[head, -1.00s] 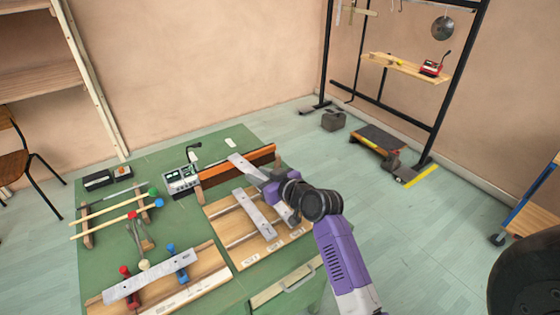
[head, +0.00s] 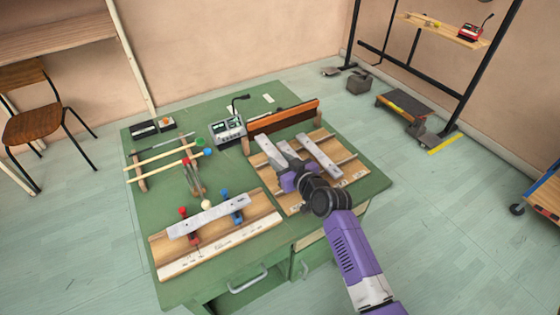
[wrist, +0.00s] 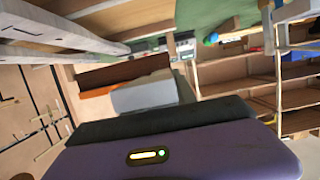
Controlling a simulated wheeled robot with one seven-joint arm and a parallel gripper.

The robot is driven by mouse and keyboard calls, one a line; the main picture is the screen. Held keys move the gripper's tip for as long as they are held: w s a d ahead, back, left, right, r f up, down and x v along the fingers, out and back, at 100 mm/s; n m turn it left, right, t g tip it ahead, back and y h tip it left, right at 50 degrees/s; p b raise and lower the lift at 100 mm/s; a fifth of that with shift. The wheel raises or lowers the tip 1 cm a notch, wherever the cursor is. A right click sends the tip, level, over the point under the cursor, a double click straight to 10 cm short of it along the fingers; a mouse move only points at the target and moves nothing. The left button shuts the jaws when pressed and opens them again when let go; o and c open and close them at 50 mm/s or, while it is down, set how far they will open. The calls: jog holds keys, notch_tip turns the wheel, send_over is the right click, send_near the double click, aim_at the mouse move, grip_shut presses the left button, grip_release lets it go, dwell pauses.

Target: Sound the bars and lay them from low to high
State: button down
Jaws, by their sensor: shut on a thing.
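My gripper (head: 288,180) is shut on a grey metal bar (head: 268,150), held over the left part of the wooden rack (head: 352,172); whether it touches the rails I cannot tell. Its grey end also shows past the dark finger in the wrist view (wrist: 145,95). A second grey bar (head: 320,154) lies across the rack's rails to the right, roughly parallel. A third grey bar (head: 212,215) rests on the front-left wooden board (head: 180,262), by red (head: 184,213) and blue (head: 238,214) posts. Mallets (head: 165,160) with coloured heads lie on a stand at the left.
A dark board with an orange top edge (head: 290,115) stands behind the rack. A meter box (head: 228,130) is left of it, and a black box (head: 145,131) lies further left. The green table (head: 225,165) has bare room between mallets and rack.

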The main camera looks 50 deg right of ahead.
dwell(0.3)
notch_tip(320, 180, down, 6)
jog(key=b, duration=0.6)
jog(key=shift+f, duration=0.1)
jog(key=shift+f+b, duration=0.35)
jog(key=shift+b, duration=0.25)
jog(key=c, duration=0.9)
grip_release()
jog(key=v, duration=0.7)
jog(key=shift+s+a, duration=0.1)
jog(key=shift+s, duration=0.05)
jog(key=shift+s+r, duration=0.1)
jog(key=shift+s, duration=0.15)
jog(key=shift+r, duration=0.1)
